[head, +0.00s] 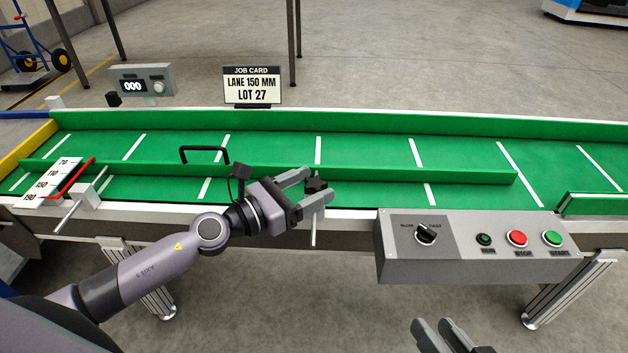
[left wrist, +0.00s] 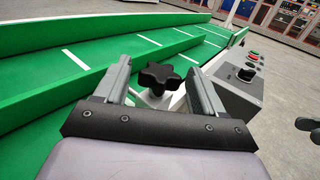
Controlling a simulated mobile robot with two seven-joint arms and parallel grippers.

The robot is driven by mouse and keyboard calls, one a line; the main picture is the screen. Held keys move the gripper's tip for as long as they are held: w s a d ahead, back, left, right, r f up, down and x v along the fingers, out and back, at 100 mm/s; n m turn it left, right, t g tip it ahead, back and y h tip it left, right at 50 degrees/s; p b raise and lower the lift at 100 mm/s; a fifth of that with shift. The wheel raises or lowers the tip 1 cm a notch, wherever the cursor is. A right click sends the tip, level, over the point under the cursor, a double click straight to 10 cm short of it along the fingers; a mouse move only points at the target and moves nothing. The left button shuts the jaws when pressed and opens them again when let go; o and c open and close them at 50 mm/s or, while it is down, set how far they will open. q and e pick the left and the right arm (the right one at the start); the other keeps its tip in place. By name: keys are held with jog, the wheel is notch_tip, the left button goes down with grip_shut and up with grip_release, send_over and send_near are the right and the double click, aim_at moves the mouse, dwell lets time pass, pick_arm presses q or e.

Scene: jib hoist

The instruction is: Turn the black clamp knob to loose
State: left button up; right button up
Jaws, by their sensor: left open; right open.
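The black clamp knob (head: 316,185) is a small lobed star knob at the front edge of the green conveyor, near the middle of the head view. In the left wrist view the knob (left wrist: 161,76) stands just beyond and between my left fingers. My left gripper (head: 308,187) is open, with one finger on either side of the knob; I cannot tell whether either touches it. It also shows in the left wrist view (left wrist: 158,92). My right gripper (head: 432,335) is open and empty at the bottom of the head view, in front of the control box.
A grey control box (head: 395,262) with a black selector and several buttons stands right of the knob. A green guide rail (head: 370,172) with a black handle (head: 204,149) runs along the belt. A scale (head: 55,185) with a red pointer is at left. A job card (head: 252,86) stands behind.

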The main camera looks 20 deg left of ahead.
pick_arm(q)
jog(key=shift+w+d, duration=0.45)
jog(key=shift+w, duration=0.1)
pick_arm(e)
jog(key=shift+d, duration=0.1)
